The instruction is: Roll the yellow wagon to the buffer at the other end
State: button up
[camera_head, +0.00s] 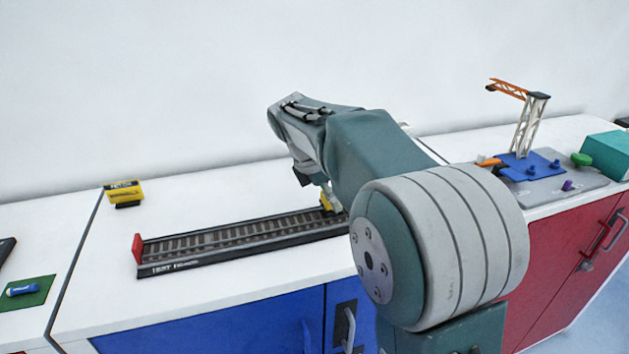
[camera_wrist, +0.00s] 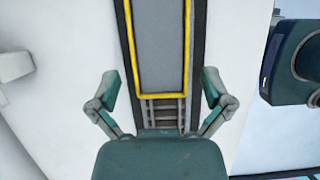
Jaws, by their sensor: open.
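The yellow wagon (camera_head: 328,202) stands on the track (camera_head: 240,236) toward its right end, mostly hidden by my arm in the head view. In the wrist view the wagon (camera_wrist: 161,97) shows a yellow rim around a grey bed, with track rungs below its near end. A red buffer (camera_head: 137,248) stands at the track's left end; the right end is hidden behind my arm. My gripper (camera_wrist: 160,84) is open, with one finger on each side of the wagon's near part. White gaps show between fingers and wagon; their height difference is unclear.
A yellow-and-black block (camera_head: 124,193) stands behind the track's left end. A green mat (camera_head: 30,292) with a blue-handled object lies far left. A crane model (camera_head: 529,125) and a green box (camera_head: 607,155) stand right. White counter is clear around the track's left half.

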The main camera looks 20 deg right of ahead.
jog(key=shift+d+f, duration=0.35)
jog(key=shift+f, duration=0.45)
jog(key=shift+a+f, duration=0.15)
jog(key=shift+a, duration=0.9)
jog(key=shift+c, duration=0.3)
jog(key=shift+d, duration=0.5)
jog(key=c, duration=1)
jog(key=shift+d, duration=0.3)
jog(key=shift+c, duration=0.9)
jog(key=shift+a+f, duration=0.1)
jog(key=shift+a, duration=0.3)
jog(key=shift+d, duration=0.15)
